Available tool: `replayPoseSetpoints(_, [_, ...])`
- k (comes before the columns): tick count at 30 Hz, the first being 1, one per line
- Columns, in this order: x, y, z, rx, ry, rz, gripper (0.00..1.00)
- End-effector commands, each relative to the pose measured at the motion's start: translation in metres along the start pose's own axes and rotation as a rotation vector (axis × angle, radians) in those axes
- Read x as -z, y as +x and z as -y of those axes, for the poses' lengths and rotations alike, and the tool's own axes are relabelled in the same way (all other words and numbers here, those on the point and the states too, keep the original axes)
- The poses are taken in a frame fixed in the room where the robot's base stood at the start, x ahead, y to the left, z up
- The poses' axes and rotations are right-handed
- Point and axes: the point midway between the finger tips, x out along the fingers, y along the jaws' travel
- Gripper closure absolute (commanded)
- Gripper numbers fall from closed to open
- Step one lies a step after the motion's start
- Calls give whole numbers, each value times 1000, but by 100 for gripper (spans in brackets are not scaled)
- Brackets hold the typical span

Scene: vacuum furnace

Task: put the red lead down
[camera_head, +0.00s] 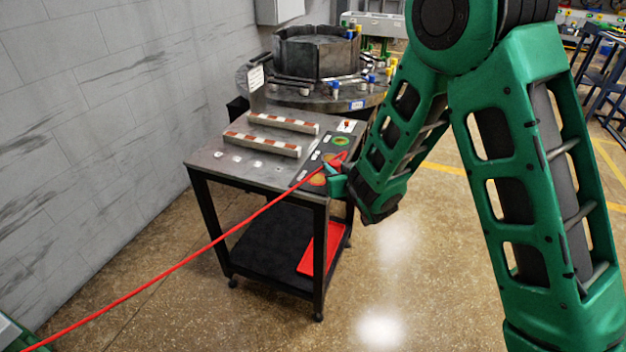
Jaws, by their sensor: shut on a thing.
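The red lead (180,264) runs as a thin taut line from the lower left corner up to my gripper at the cart. My gripper (337,172) is at the right front corner of the cart's top, beside a dark panel with coloured round marks. It is shut on the red end of the lead (341,158). My arm hides part of the gripper, and I cannot tell whether the lead's end touches the panel. The metal cart (225,165) has a grey top and a black lower shelf.
Two pale bars (262,144) with reddish-brown patches lie across the cart's top. A red tray (320,250) is on the lower shelf. A round furnace part (313,55) with coloured fittings stands behind. A grey wall (110,120) is at left.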

Motion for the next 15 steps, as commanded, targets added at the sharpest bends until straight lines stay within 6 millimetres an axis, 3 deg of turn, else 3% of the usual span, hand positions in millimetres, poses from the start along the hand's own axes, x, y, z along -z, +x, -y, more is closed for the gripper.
replayPoseSetpoints(1, [14,-4,28,29,-8,-8,100])
replayPoseSetpoints(6, [46,-22,94,79,-27,-20,100])
replayPoseSetpoints(10, [61,-34,123,99,-34,-26,100])
replayPoseSetpoints(15, [66,-37,134,106,-36,-28,100])
